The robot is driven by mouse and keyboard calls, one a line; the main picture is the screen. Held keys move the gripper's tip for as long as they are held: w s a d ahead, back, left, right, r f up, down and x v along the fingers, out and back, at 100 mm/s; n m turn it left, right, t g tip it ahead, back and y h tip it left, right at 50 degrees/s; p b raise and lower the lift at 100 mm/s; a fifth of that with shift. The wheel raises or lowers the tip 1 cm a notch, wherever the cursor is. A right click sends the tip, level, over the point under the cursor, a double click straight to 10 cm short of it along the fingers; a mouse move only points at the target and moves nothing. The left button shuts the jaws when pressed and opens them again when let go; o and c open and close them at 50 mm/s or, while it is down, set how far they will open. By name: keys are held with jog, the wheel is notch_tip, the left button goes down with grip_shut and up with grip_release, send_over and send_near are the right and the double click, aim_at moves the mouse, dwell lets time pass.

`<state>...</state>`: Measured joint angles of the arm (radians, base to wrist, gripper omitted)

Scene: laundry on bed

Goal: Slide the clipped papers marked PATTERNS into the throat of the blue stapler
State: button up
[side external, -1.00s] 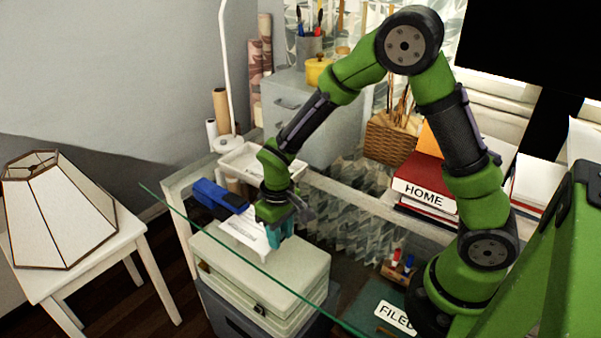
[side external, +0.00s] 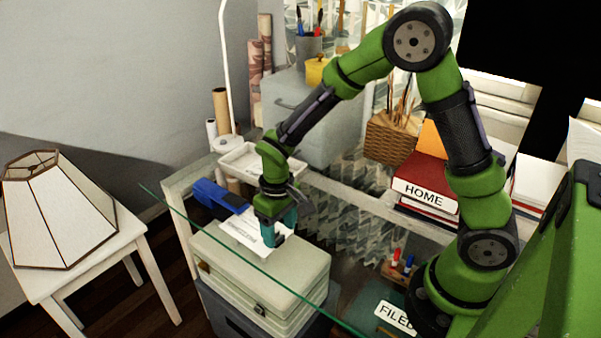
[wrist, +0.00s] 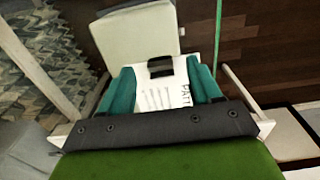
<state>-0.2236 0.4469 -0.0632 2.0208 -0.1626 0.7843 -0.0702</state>
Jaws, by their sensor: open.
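The blue stapler (side external: 217,196) lies at the far left end of the glass desk, its mouth side toward the papers. The white clipped papers (side external: 246,232) lie just right of it, with their left end close to the stapler; whether it is inside the throat I cannot tell. In the wrist view the papers (wrist: 157,97) show a black clip (wrist: 160,67) and part of the word PATTERNS. My gripper (side external: 274,240) is over the right end of the papers. Its teal fingers (wrist: 162,82) are open, one on each side of the papers. The stapler is not visible in the wrist view.
A pale storage box (side external: 262,268) stands under the glass. A white tray (side external: 250,160) is behind the stapler. A lampshade (side external: 55,212) on a side table stands left.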

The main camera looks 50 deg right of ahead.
notch_tip(320, 180, up, 15)
jog(key=s+d+r+m+t+y, duration=0.1)
jog(key=s+r+m+t, duration=0.1)
jog(key=s, duration=0.4)
jog(key=s+d+r+m+t+y, duration=0.1)
jog(key=s+d+r+m+t, duration=0.1)
jog(key=s+r+t, duration=0.2)
jog(key=s+t, duration=0.1)
jog(key=s, duration=0.2)
jog(key=shift+s+r, duration=0.15)
jog(key=shift+r, duration=0.15)
jog(key=shift+c, duration=0.3)
